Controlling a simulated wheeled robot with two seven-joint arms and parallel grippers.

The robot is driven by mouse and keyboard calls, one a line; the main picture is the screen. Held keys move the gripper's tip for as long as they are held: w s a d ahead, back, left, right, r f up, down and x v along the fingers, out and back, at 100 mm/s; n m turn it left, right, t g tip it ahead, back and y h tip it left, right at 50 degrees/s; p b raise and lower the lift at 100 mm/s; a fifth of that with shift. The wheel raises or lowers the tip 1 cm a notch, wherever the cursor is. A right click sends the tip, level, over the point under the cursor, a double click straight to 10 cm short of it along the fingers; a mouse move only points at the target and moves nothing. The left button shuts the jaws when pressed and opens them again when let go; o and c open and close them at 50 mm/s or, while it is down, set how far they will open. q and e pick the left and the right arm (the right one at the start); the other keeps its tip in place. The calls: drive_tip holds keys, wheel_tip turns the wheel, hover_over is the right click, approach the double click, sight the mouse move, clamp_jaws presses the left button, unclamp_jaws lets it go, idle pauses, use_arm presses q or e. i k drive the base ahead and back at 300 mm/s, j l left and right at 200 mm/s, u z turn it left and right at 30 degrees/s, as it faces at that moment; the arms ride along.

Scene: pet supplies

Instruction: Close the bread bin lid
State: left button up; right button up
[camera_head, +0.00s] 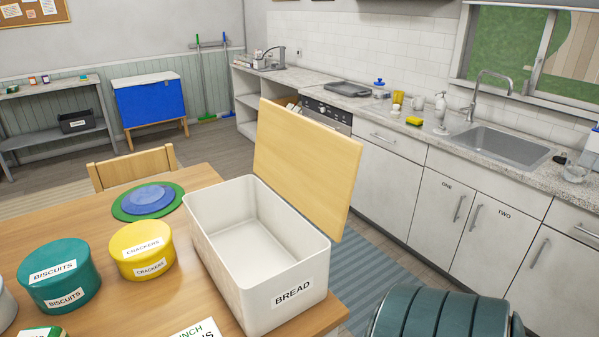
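The bread bin (237,272) is a white, rounded rectangular box labelled BREAD, standing on the wooden table near its right corner. Its inside is in view and looks empty. Its light wood lid (305,160) is open, standing up along the bin's far right side and leaning a little outward. Neither of my grippers is in view, and nothing touches the lid.
A yellow crackers tin (141,250) and a teal biscuits tin (58,276) stand left of the bin. Blue and green plates (148,200) lie behind them. A wooden chair (132,166) is behind the table (208,310). A dark teal ribbed shape, unclear what, fills the bottom right.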

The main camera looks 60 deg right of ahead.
sight(313, 166)
drive_tip(key=k+l, duration=0.15)
drive_tip(key=l, duration=0.15)
drive_tip(key=k+l, duration=0.15)
drive_tip(key=l, duration=0.2)
drive_tip(key=k+l, duration=0.2)
drive_tip(key=l, duration=0.5)
drive_tip(key=k+l+u, duration=0.1)
drive_tip(key=l, duration=0.45)
drive_tip(key=k+l+u, duration=0.1)
drive_tip(key=l, duration=0.4)
drive_tip(key=i+l, duration=0.15)
drive_tip(key=l, duration=0.25)
drive_tip(key=i+l, duration=0.15)
drive_tip(key=l, duration=0.25)
drive_tip(key=i+l, duration=0.1)
drive_tip(key=l, duration=0.3)
drive_tip(key=i+u, duration=0.05)
